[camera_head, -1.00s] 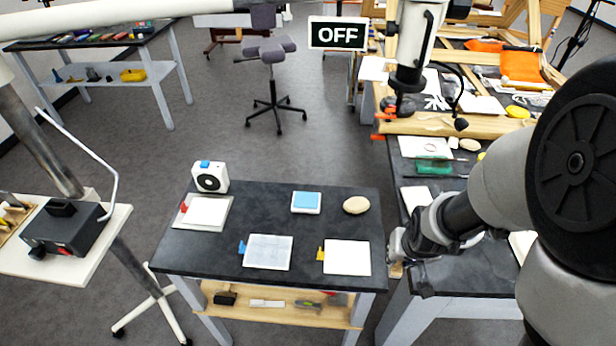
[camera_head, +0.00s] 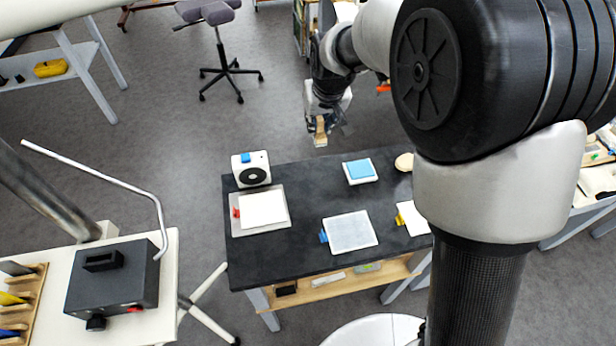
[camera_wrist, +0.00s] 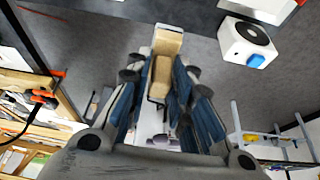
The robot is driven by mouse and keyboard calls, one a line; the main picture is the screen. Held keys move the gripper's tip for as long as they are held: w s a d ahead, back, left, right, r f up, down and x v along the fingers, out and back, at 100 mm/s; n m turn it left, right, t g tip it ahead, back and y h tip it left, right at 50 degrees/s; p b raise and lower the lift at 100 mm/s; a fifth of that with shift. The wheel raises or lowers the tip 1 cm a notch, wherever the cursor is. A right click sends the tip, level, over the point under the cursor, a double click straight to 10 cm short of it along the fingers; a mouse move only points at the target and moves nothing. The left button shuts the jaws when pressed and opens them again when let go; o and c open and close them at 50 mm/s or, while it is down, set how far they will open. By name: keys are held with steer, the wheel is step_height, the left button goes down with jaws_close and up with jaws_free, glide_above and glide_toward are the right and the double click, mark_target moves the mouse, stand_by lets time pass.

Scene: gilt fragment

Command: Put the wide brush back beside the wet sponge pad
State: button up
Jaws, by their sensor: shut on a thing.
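My gripper (camera_head: 322,112) is shut on the wide brush (camera_head: 320,130), a pale tan block-like piece hanging below the fingers in the head view. In the wrist view the tan brush (camera_wrist: 161,75) sits between the blue-lined fingers of my gripper (camera_wrist: 160,88). The gripper is beyond the far edge of the dark table in the picture, apart from the tabletop. The wet sponge pad (camera_head: 360,169), light blue in a white tray, lies near the table's far side, below and right of the gripper in the head view.
On the dark table (camera_head: 300,242) stand a white device with a round black front (camera_head: 251,168), a white sheet with a red clip (camera_head: 262,209), a translucent sheet with a blue clip (camera_head: 350,231) and a beige stone-like object (camera_head: 404,162). Bare tabletop lies left of the sponge pad.

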steer(key=shift+w+a+r, duration=0.35)
steer(key=shift+a+r, duration=0.25)
steer(key=shift+a, duration=0.05)
steer(key=shift+a+f, duration=0.15)
steer(key=shift+f, duration=0.05)
step_height(320, 180, down, 19)
steer(key=b, duration=0.6)
steer(key=shift+w+f, duration=0.1)
steer(key=shift+f, duration=0.05)
steer(key=o, duration=0.5)
steer(key=shift+f, duration=0.1)
steer(key=o, duration=0.4)
steer(key=shift+o, duration=0.2)
